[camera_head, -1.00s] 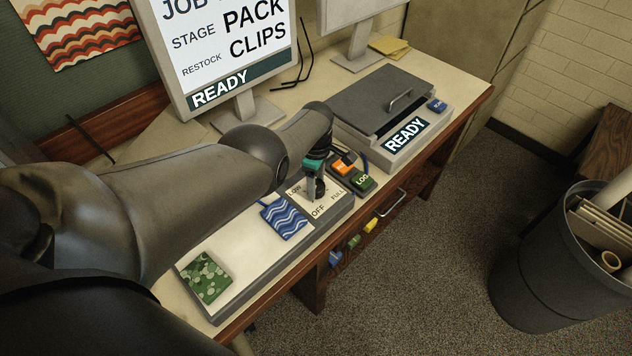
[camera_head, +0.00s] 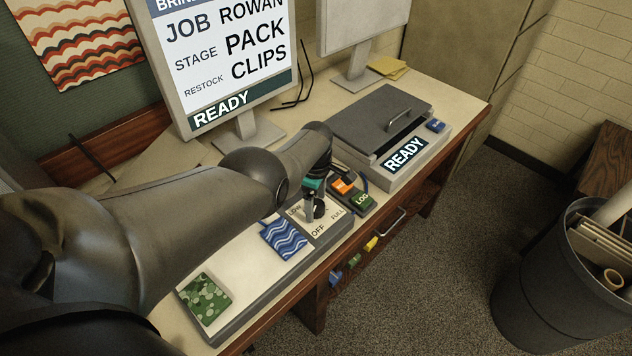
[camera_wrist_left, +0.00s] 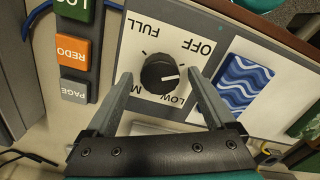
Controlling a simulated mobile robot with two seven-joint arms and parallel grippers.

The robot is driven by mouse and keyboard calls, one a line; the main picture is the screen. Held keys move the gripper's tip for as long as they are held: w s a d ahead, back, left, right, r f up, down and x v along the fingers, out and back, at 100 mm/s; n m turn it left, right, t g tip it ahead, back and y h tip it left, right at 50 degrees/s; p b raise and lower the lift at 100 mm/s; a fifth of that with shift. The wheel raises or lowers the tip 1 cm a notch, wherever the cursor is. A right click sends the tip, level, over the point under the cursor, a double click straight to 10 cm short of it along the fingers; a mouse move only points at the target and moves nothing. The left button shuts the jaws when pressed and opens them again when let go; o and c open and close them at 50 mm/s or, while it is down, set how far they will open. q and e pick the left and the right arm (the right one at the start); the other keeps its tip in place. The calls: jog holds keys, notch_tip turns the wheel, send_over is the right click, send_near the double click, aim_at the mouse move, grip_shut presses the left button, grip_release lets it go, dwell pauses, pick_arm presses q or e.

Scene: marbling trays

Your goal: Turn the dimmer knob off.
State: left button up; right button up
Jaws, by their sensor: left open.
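The dimmer knob (camera_wrist_left: 158,74) is round and black, with a pale pointer mark. It sits on a white plate (camera_wrist_left: 133,51) marked OFF, LOW, FULL and a partly covered label starting with M. In the left wrist view the mark points right, toward the side between OFF and LOW. My left gripper (camera_wrist_left: 159,80) is open, one finger on each side of the knob; I cannot tell whether they touch it. In the head view the knob (camera_head: 320,210) is partly hidden by the left gripper (camera_head: 313,208). My right gripper is not in view.
A blue wave-patterned tile (camera_head: 284,239) and a green patterned tile (camera_head: 205,298) lie left of the plate. Orange and green LOG buttons (camera_head: 362,200) stand close on the right. A lidded grey box (camera_head: 385,113) is farther back. A bin (camera_head: 545,300) stands on the floor.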

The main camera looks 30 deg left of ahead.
pick_arm(q)
notch_tip(320, 180, up, 8)
jog(key=p, duration=0.6)
jog(key=r, duration=0.2)
notch_tip(320, 180, up, 5)
send_over(316, 204)
jog(key=shift+b, duration=0.3)
